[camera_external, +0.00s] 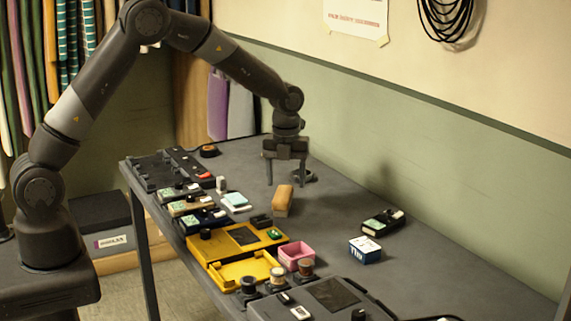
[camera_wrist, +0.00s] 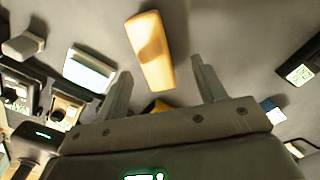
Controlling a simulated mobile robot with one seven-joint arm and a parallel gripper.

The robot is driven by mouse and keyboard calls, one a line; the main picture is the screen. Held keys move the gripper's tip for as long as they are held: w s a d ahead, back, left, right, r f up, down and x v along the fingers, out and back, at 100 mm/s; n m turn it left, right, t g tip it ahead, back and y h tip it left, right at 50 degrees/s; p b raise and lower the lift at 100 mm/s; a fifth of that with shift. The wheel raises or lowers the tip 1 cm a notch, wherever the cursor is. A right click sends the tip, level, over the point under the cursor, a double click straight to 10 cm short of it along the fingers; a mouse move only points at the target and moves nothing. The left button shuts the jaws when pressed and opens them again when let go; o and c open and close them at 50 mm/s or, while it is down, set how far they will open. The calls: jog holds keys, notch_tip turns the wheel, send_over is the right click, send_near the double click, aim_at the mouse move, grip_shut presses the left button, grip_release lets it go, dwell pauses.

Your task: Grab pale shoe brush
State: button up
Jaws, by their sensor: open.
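The pale shoe brush (camera_external: 283,202), a tan wooden block, lies on the grey table near its middle. In the wrist view the pale brush (camera_wrist: 150,48) shows beyond the fingertips, tilted slightly, its upper end near the top edge. My gripper (camera_external: 286,178) is open and empty, pointing down above the table, behind the brush in the external view. The wrist view shows its two fingers (camera_wrist: 161,72) spread apart, with the brush's near end in line with the gap. No contact with the brush shows.
A yellow case (camera_external: 236,240) and a pink box (camera_external: 296,257) stand in front of the brush. A blue-and-white box (camera_external: 365,250) and a dark device with a green label (camera_external: 383,222) are at the right. Several small devices line the left edge.

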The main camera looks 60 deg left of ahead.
aim_at(283, 193)
jog(key=f, duration=0.5)
jog(key=shift+s+a+f, duration=0.25)
jog(key=shift+s+f, duration=0.05)
jog(key=shift+f, duration=0.1)
jog(key=c, duration=1.1)
jog(key=shift+r, duration=0.1)
